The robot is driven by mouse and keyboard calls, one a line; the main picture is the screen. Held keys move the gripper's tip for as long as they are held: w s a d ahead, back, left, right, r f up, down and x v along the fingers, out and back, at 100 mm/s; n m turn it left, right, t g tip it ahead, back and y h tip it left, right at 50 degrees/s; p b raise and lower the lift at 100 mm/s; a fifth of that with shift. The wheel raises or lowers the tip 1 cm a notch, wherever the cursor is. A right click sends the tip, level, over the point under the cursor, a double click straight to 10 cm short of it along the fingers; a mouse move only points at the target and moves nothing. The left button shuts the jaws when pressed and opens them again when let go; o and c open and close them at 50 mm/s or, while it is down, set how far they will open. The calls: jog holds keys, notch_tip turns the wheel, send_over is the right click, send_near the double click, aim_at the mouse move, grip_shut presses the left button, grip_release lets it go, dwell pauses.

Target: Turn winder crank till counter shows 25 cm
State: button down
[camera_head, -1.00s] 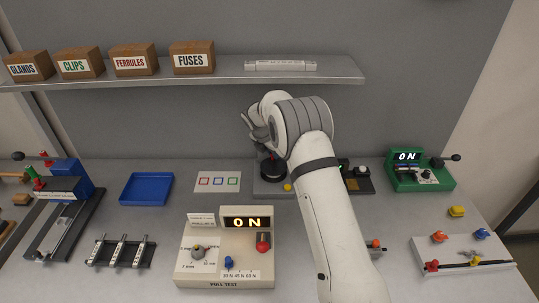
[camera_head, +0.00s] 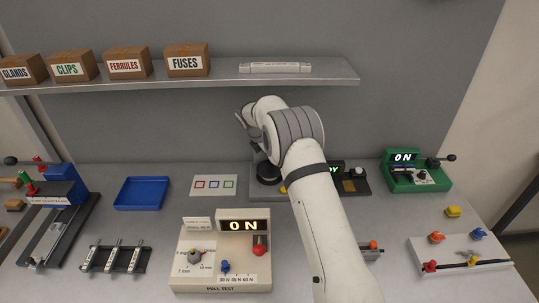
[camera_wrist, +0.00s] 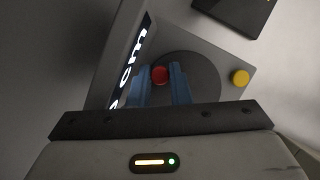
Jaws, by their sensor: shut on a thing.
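The winder is a grey box (camera_wrist: 218,53) with a dark round disc (camera_wrist: 205,80) on its face. A red crank knob (camera_wrist: 160,75) sits between my gripper's blue fingers (camera_wrist: 162,82), which are shut on it. The counter display (camera_wrist: 132,58) is lit at the left in the wrist view. Its "cm" is readable, but its digits are cut off or hidden. A yellow button (camera_wrist: 240,77) is at the winder's right side. In the head view my arm covers much of the winder; its dark disc (camera_head: 268,175) shows left of the arm.
A cream pull-test box (camera_head: 195,275) stands in front, left of my arm. A green box (camera_head: 415,180) showing "ON" stands at the right. A shelf (camera_head: 215,80) with cartons runs above the bench. A blue tray (camera_head: 140,194) and a card with coloured squares (camera_head: 214,184) lie left.

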jog(key=c, duration=1.3)
grip_release()
jog(key=shift+s+r, duration=0.1)
jog(key=shift+c, duration=0.2)
